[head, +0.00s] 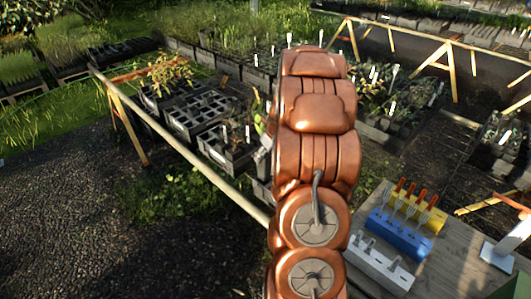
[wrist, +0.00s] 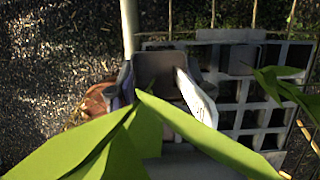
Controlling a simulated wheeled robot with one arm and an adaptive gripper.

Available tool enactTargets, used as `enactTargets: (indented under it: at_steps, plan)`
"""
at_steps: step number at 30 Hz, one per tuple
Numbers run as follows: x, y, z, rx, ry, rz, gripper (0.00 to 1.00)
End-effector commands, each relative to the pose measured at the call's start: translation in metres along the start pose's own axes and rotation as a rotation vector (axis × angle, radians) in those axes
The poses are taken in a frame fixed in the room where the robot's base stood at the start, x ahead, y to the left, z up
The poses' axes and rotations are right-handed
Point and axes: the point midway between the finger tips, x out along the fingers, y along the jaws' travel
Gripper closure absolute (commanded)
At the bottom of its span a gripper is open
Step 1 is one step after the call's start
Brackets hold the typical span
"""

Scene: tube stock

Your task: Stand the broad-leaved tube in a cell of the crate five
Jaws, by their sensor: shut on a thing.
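The broad-leaved tube shows by its big bright green leaves (wrist: 95,145), which fill the bottom of the wrist view close to the camera. My gripper (wrist: 157,92) is shut on this tube; the leaves hide much of the grip and the tube's body. In the head view my copper arm hides nearly all of the gripper. A grey crate with square cells (wrist: 228,118) lies below and to the right in the wrist view, with many cells looking dark and empty. In the head view, a mostly empty celled crate (head: 187,121) stands left of my arm. No crate number is readable.
A pale rail (head: 180,142) runs in front of the crates. Several planted crates stand behind. A wooden bench (head: 445,262) at the right holds a blue rack (head: 400,238), a yellow rack and a grey block (head: 378,265). Gravel lies open at the left.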

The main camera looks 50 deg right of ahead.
Motion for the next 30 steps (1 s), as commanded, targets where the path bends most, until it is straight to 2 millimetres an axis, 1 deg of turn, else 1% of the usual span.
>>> enactTargets:
  at_steps: [30]
  plan:
    - [0.03, 0.0, -0.012, -0.001, 0.0, 0.0, 1.0]
